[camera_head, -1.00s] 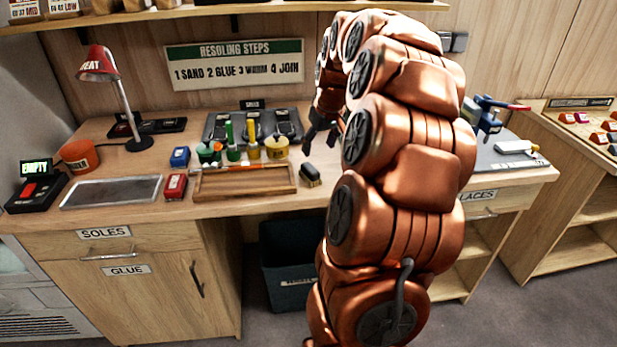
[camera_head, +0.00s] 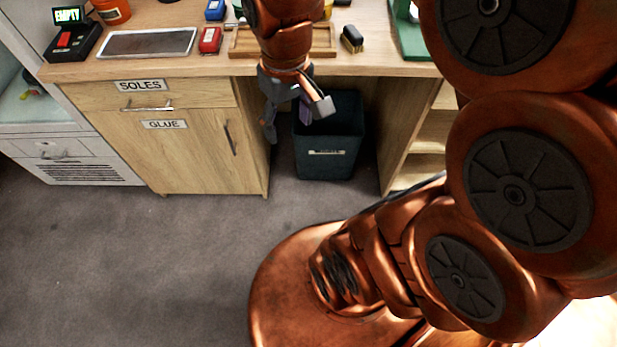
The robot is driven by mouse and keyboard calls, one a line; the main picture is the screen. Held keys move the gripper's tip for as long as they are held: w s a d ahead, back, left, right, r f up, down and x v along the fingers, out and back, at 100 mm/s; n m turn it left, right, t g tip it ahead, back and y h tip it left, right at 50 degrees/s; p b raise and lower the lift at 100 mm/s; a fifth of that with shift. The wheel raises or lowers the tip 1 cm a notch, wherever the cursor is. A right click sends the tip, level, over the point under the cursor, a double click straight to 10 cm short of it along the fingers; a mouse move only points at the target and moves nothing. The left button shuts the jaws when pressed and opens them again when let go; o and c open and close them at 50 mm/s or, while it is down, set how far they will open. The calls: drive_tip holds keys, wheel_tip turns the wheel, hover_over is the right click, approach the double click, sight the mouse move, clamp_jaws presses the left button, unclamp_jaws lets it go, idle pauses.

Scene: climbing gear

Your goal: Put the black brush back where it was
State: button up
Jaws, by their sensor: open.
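The black brush (camera_head: 352,38), a small dark block with a paler lower part, lies on the workbench top near the front edge, just right of the wooden tray (camera_head: 324,52). My gripper (camera_head: 297,120) is open and points down in front of the bench, below the level of its top. It is left of and nearer than the brush, apart from it. It overlaps the upper left of the dark bin in the picture. A small purple patch shows between the fingers; I cannot tell what it is. My arm hides part of the wooden tray.
The dark bin (camera_head: 328,160) stands on the floor under the bench (camera_head: 215,68). A red box (camera_head: 210,40), a blue box (camera_head: 215,10) and a grey metal tray (camera_head: 148,42) lie left on the bench. A green mat (camera_head: 408,42) lies right. Floor at left is clear.

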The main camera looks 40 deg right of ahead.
drive_tip(key=s+a+f, duration=0.1)
drive_tip(key=s, duration=0.4)
drive_tip(key=s+a+f+g, duration=0.1)
drive_tip(key=s+a+f, duration=0.1)
drive_tip(key=s, duration=0.3)
drive_tip(key=shift+s+a, duration=0.3)
drive_tip(key=shift+s, duration=0.05)
wheel_tip(320, 180, up, 4)
drive_tip(key=p, duration=0.4)
drive_tip(key=shift+f, duration=0.15)
